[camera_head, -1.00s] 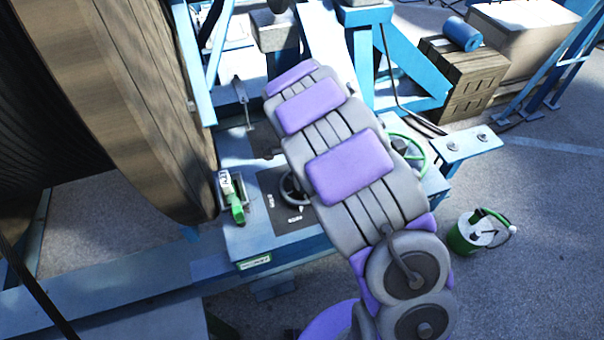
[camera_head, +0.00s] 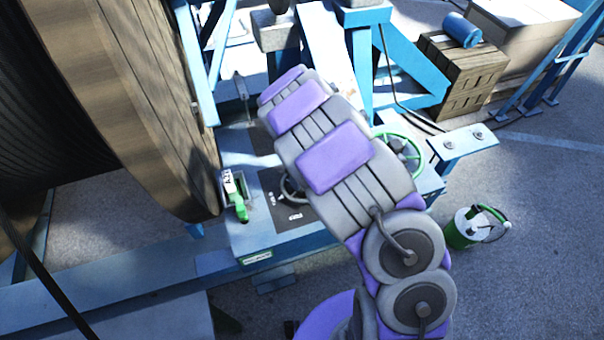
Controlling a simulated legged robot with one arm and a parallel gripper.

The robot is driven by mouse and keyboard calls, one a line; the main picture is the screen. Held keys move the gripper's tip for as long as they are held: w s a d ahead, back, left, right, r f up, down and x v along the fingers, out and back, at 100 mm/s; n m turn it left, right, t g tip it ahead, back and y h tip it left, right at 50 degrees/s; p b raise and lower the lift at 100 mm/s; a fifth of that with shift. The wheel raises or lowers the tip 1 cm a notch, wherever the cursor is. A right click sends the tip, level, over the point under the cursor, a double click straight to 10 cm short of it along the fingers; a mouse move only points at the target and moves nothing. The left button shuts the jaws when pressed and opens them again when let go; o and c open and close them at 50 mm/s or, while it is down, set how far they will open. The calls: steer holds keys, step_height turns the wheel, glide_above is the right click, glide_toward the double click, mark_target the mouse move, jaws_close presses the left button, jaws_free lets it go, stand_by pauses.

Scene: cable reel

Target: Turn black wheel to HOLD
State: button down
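The black wheel (camera_head: 288,190) sits on a dark plate (camera_head: 270,180) on top of the blue machine base. Only its left part shows, beside my arm; the arm hides the rest. White labels (camera_head: 294,216) are on the plate around the wheel, too small to read for certain. My arm, grey with purple pads, reaches from the bottom right up over the wheel. My gripper is hidden behind the arm, so I cannot see its fingers or whether it touches the wheel.
A green-handled lever (camera_head: 237,197) stands left of the wheel. A green handwheel (camera_head: 407,152) is right of my arm. The large wooden reel (camera_head: 150,110) fills the left. A green and white canister (camera_head: 466,228) stands on the floor at right. Wooden crates (camera_head: 462,75) stand behind.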

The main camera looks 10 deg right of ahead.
steer(key=shift+w+r+m+p, duration=0.1)
steer(key=shift+w+m+p, duration=0.1)
steer(key=shift+m, duration=0.55)
steer(key=shift+w+r+m+p, duration=0.1)
steer(key=shift+m+p, duration=0.1)
steer(key=shift+m, duration=0.55)
steer(key=c, duration=0.9)
jaws_free()
steer(key=o, duration=0.4)
steer(key=shift+a+f, duration=0.15)
steer(key=shift+s, duration=0.1)
step_height(320, 180, up, 17)
steer(key=shift+a+r+b, duration=0.1)
steer(key=shift+r+b, duration=0.05)
steer(key=shift+b, duration=0.55)
